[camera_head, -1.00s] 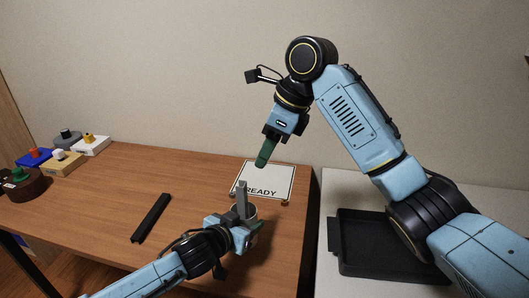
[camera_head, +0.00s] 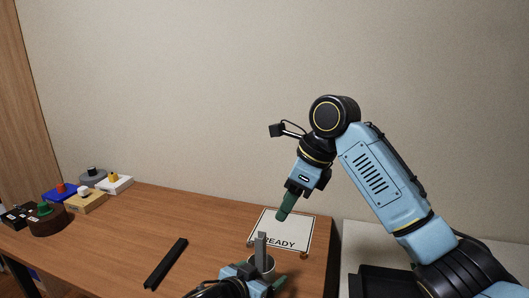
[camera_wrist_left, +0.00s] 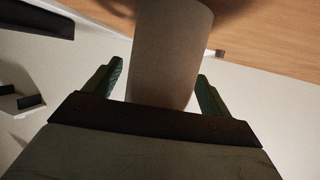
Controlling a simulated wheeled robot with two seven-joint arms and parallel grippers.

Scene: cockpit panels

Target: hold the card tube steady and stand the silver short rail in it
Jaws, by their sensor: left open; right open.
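The silver short rail (camera_head: 261,245) stands upright in the pale card tube (camera_head: 268,264) near the front right of the wooden table. My left gripper (camera_head: 264,285) is low at the tube, partly cut off by the bottom edge. In the left wrist view the tube (camera_wrist_left: 168,55) stands between the two open green fingers (camera_wrist_left: 158,88), with small gaps beside it. My right gripper (camera_head: 284,210) hangs above and behind the rail, apart from it, empty and open. The rail's lower end is hidden inside the tube.
A black bar (camera_head: 166,263) lies on the table left of the tube. A white sign reading READY (camera_head: 290,232) is behind it. Several coloured blocks with knobs stand at the far left. A black tray (camera_head: 370,283) is on the pale surface at right. The table's middle is clear.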

